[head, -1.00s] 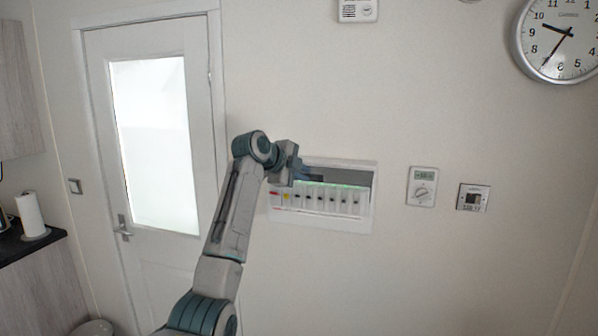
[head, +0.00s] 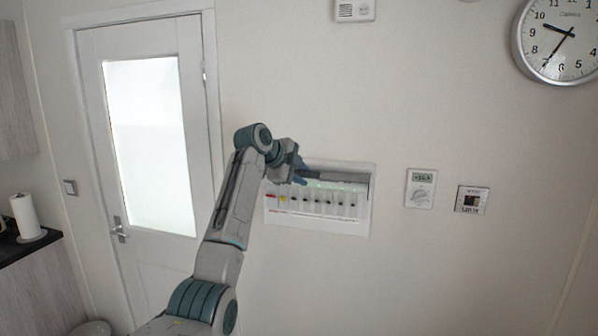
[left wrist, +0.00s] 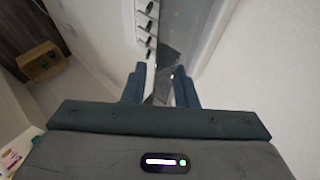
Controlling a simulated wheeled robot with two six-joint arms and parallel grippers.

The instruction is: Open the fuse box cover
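The white fuse box (head: 318,212) is set in the wall right of the door, with a row of switches along its front. Its dark see-through cover (head: 338,177) shows as a narrow strip above the switches, which are uncovered. My left gripper (head: 300,171) is at the box's upper left corner, by the cover's left end. In the left wrist view its two blue fingers (left wrist: 160,88) stand apart, with part of the dark cover (left wrist: 168,58) ahead between them. I cannot tell whether they touch it. My right gripper is out of view.
A thermostat (head: 420,188) and a small wall panel (head: 471,200) are right of the box. A clock (head: 560,40) hangs upper right, and a white alarm (head: 354,10) is above. The door (head: 150,150) is left. The wall below the box is clear.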

